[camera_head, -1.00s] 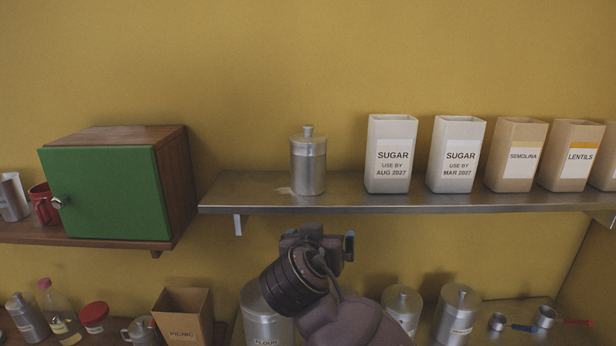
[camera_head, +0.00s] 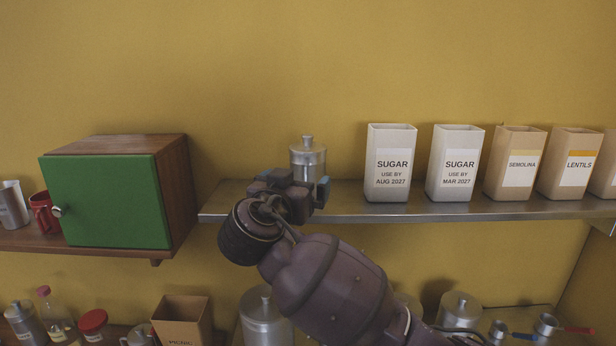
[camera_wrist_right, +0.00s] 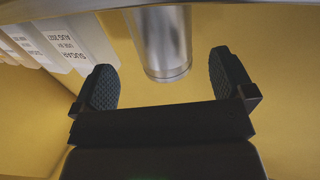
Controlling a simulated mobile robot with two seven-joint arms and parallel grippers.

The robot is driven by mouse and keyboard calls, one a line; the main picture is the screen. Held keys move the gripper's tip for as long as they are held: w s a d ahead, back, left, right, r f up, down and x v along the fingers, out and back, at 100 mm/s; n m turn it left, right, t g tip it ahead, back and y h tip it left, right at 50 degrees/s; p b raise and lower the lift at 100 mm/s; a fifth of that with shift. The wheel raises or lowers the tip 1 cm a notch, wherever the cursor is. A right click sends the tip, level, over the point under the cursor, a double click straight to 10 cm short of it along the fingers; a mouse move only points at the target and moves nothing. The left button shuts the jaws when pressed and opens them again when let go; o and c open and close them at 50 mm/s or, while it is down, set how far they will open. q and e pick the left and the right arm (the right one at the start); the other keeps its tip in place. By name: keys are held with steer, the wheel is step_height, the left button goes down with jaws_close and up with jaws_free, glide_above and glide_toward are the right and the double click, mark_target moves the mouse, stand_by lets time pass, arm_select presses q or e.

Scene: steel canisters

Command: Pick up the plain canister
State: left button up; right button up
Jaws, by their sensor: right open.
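The plain canister (camera_head: 308,160) is a shiny steel cylinder with a knobbed lid and no label. It stands upright on the steel shelf (camera_head: 400,208), its lower part hidden behind my right gripper in the head view. My right gripper (camera_head: 293,184) is in front of it at shelf height. In the right wrist view, the canister (camera_wrist_right: 164,42) shows beyond the gap between the two open fingers (camera_wrist_right: 163,76), with yellow wall visible on both sides and no visible contact. My left gripper is not in view.
White sugar boxes (camera_head: 391,163) and tan boxes (camera_head: 512,163) stand along the shelf to the right. A green-doored cabinet (camera_head: 108,200) is at left. More canisters, including one partly hidden (camera_head: 262,318), stand on the shelf below. The shelf's left end is clear.

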mark_target(303, 176)
steer(key=shift+p+x, duration=0.95)
steer(key=shift+x, duration=1.85)
steer(key=shift+a, duration=0.15)
steer(key=c, duration=1.1)
steer(key=shift+c, duration=0.2)
steer(key=shift+w, duration=0.1)
